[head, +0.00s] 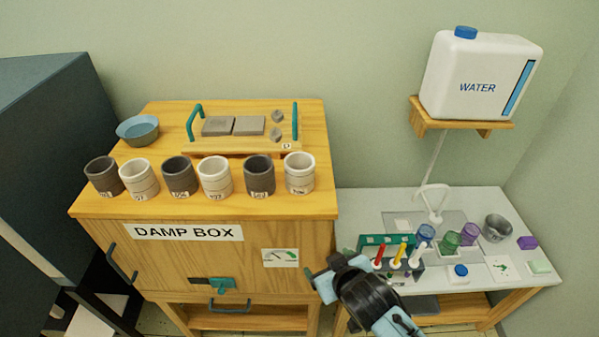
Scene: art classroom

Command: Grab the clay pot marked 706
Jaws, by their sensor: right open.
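Several clay pots stand upright in a row along the front of the wooden damp box top (240,205). They alternate dark and pale: a dark pot (104,173) at the far left, a pale pot (139,176), a dark pot (178,172), a pale pot (214,173), a dark pot (259,170) and a pale pot (299,168) at the right. Each has a small label low on its front; the numbers are too small to tell surely which is 706. My right gripper (324,275) is open and empty, below and right of the row. My left gripper is out of view.
Behind the pots are a blue bowl (138,130) and a wooden board with teal handles (247,144) holding grey slabs. To the right, a white table (365,205) holds a tube rack, coloured cups and a grey pot (495,228). A water container (478,75) sits above.

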